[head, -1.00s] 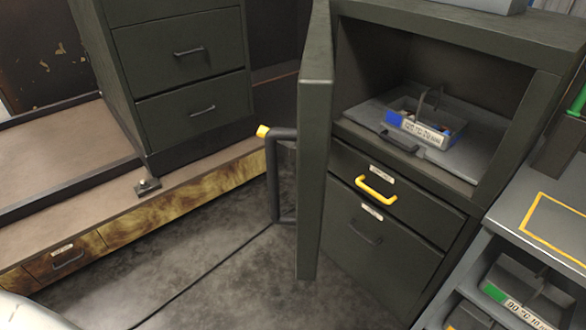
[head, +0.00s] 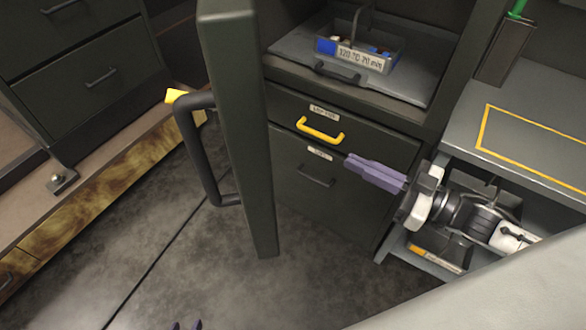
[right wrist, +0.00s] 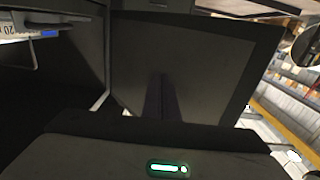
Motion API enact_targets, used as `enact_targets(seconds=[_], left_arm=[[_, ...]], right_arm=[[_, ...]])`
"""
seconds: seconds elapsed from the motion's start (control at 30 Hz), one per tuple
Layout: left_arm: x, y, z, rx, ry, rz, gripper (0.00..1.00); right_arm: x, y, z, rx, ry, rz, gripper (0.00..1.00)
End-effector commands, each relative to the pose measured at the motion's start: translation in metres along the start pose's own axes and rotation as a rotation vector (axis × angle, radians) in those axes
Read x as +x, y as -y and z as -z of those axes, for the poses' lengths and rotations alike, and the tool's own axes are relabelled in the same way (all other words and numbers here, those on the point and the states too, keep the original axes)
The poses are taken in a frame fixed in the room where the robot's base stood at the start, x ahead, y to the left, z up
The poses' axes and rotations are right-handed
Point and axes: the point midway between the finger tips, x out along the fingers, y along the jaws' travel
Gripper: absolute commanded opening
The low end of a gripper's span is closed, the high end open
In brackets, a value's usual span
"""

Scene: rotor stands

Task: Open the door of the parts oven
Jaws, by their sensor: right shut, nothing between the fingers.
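The parts oven's dark green door (head: 236,120) stands swung out from the cabinet, seen nearly edge-on in the head view. Inside the open oven, a tray (head: 420,82) bears a blue-and-grey caddy (head: 361,58). My right gripper (head: 352,163) is shut and empty, right of the door, in front of the lower drawers. In the right wrist view its fingers (right wrist: 160,98) are together before a dark panel.
Below the oven are a drawer with a yellow handle (head: 320,131) and one with a dark handle (head: 317,176). A grey bench (head: 490,105) with a yellow outline stands at right.

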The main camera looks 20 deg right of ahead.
Motion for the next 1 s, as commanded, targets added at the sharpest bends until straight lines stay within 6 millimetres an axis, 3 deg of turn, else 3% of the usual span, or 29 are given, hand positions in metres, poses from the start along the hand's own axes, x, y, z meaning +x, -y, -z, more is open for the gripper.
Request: enact_targets(seconds=[0.1,0.2,0.3,0.57,1.0], left_arm=[[0.009,0.001,-0.009,0.000,0.001,0.000,0.31],[0.013,0.001,-0.013,0.000,0.001,-0.001,0.31],[0.016,0.001,-0.015,0.000,0.001,-0.001,0.31],[0.019,0.001,-0.019,0.001,0.001,-0.002,0.31],[0.026,-0.004,-0.022,0.008,-0.003,-0.011,0.31]], right_arm=[[-0.004,0.010,0.053,-0.030,-0.072,0.278,0.00],[-0.016,0.026,0.086,-0.021,-0.074,0.487,0.00],[-0.029,0.039,0.106,-0.009,-0.046,0.642,0.00],[-0.041,0.055,0.123,0.014,-0.002,0.788,0.00],[0.003,0.098,0.127,0.012,-0.011,0.786,0.00]])
